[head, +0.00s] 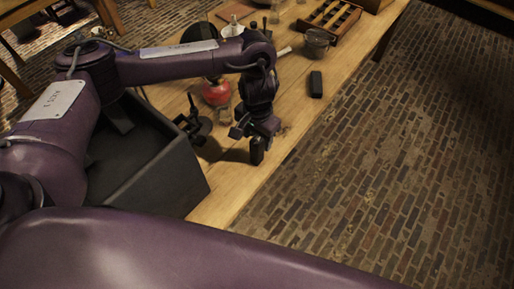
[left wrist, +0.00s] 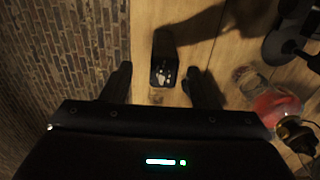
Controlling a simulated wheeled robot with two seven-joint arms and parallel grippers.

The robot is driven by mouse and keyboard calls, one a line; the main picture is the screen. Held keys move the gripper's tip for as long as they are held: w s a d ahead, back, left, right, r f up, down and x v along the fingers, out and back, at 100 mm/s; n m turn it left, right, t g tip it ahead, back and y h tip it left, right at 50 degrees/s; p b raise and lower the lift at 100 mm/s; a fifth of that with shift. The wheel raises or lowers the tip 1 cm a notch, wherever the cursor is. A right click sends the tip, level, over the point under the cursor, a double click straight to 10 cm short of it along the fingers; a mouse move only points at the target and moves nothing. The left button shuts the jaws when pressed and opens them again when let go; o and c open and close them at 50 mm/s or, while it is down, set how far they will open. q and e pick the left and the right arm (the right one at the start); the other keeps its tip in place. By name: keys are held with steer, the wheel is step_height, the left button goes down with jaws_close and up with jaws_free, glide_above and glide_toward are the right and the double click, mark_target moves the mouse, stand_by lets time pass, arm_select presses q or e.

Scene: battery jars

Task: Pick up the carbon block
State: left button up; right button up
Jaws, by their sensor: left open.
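A small dark block (head: 257,152), which looks like the carbon block, stands on the wooden table near its edge. In the left wrist view the block (left wrist: 165,70) has a pale speckled patch on its top face. My left gripper (head: 254,130) is open just above it. In the left wrist view the block shows between and a little beyond the two fingers (left wrist: 162,88), with a gap on each side. The gripper hides part of the block in the head view. My right gripper is not in view.
Another black block (head: 316,84) lies farther back on the table (head: 288,112). A red round vessel (head: 215,92) and a black stand (head: 194,124) are left of the gripper. A dark bin (head: 150,170) is nearer left. A glass bowl (head: 317,40) and wooden rack (head: 330,17) stand behind.

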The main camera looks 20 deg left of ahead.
mark_target(257, 141)
arm_select(q)
step_height(257, 141, down, 3)
steer(key=shift+w+a+f, duration=0.1)
steer(key=shift+w, duration=0.05)
steer(key=shift+w+f+b, duration=0.2)
steer(key=shift+f+b, duration=0.35)
steer(key=shift+f, duration=0.4)
steer(key=shift+r, duration=0.1)
steer(key=shift+c, duration=0.8)
steer(key=c, duration=1)
jaws_close()
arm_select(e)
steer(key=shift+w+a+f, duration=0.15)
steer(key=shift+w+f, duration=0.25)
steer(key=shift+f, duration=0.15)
arm_select(q)
steer(key=shift+r, duration=0.15)
